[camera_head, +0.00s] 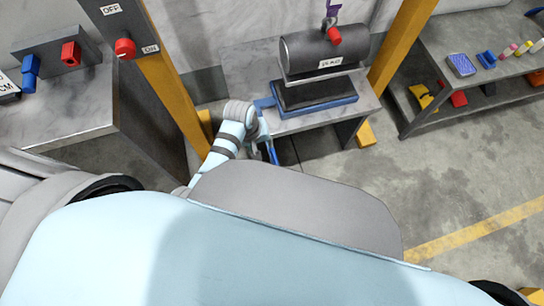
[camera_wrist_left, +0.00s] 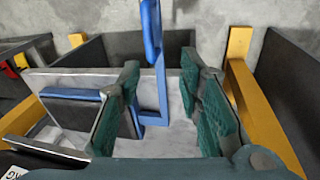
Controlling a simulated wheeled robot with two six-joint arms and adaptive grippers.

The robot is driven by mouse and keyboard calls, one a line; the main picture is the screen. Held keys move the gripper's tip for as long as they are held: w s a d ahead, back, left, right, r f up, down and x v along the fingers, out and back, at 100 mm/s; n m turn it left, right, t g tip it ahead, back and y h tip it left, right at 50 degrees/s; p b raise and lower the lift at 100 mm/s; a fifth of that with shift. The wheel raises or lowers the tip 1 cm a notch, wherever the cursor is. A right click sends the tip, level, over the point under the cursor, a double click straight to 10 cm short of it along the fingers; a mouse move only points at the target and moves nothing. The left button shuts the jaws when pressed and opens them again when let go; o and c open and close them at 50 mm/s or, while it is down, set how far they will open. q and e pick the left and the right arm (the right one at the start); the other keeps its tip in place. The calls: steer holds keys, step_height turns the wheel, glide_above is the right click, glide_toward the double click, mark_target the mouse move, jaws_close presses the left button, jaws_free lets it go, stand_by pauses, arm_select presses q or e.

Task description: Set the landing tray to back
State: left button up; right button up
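The landing tray, a blue-edged tray with a dark top (camera_head: 318,108), sits on a grey marble-topped bench under a dark barrel (camera_head: 322,52). In the left wrist view the tray (camera_wrist_left: 72,94) is at the left, and a blue L-shaped handle (camera_wrist_left: 161,85) rises between my fingers. My left gripper (camera_head: 268,150) is at the bench's front left, beside the tray's near left corner. In the left wrist view my left gripper (camera_wrist_left: 165,105) is open, its green pads on either side of the handle with gaps visible. My right gripper is not in view.
Yellow posts (camera_head: 172,75) flank the bench; the left one carries a red ON/OFF switch (camera_head: 125,48). A side bench at left holds a grey box with red and blue parts (camera_head: 58,58). A right shelf (camera_head: 470,55) holds small items. Floor at right is clear.

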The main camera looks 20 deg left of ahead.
mark_target(274, 156)
arm_select(q)
steer(key=shift+n+g, duration=0.3)
steer(key=shift+n, duration=0.1)
steer(key=d+f+b, duration=0.1)
steer(key=f+b, duration=0.1)
steer(key=f, duration=0.1)
steer(key=w+d+f+b, duration=0.1)
steer(key=f+b, duration=0.1)
steer(key=f, duration=0.2)
steer(key=w+d+f+b, duration=0.1)
steer(key=f+b, duration=0.2)
steer(key=shift+d+f, duration=0.15)
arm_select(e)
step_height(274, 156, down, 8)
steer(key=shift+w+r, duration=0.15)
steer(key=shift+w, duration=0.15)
arm_select(q)
steer(key=shift+c, duration=0.3)
jaws_close()
